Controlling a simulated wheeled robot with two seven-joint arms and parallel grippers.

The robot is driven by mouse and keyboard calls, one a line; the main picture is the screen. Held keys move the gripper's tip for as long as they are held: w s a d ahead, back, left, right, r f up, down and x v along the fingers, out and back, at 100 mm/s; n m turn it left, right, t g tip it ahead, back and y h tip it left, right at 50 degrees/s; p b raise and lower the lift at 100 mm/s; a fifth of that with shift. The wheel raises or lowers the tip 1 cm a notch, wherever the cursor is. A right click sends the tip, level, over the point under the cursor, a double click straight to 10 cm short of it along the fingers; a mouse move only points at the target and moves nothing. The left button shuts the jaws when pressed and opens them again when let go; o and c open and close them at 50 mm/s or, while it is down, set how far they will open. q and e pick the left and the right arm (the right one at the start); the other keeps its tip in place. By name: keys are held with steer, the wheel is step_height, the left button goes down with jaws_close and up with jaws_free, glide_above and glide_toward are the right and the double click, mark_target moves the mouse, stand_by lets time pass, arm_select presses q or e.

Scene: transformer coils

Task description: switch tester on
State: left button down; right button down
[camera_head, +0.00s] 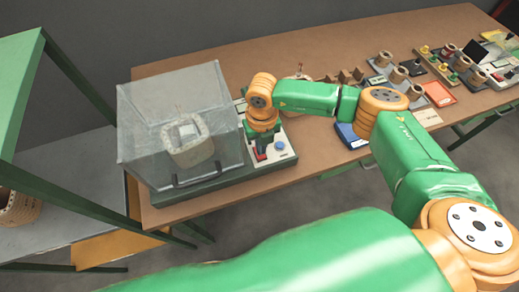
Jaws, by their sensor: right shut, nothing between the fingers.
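The tester (215,178) stands at the left end of the brown table, with a dark green base. A clear cover (145,125) is closed over a beige coil (190,150) on it. To the right of the cover is a light control panel (284,160) with a pale blue round knob (281,145) and a red switch (260,156). My right gripper (262,151) points down over the panel at the red switch, shut and empty. It partly hides the switch, so I cannot tell contact or the switch position. My left gripper is not in view.
A green-framed shelf (65,160) stands at the left, with another coil (18,208) on it. A blue tray (350,136) lies right of the tester. Several coils, an orange tray (439,94) and instruments fill the table's right end. My right arm spans above the table.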

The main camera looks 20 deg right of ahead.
steer(key=shift+f+b, duration=0.9)
stand_by(0.8)
step_height(320, 180, up, 7)
steer(key=p, duration=0.5)
steer(key=shift+r+p, duration=0.15)
steer(key=shift+p, duration=0.2)
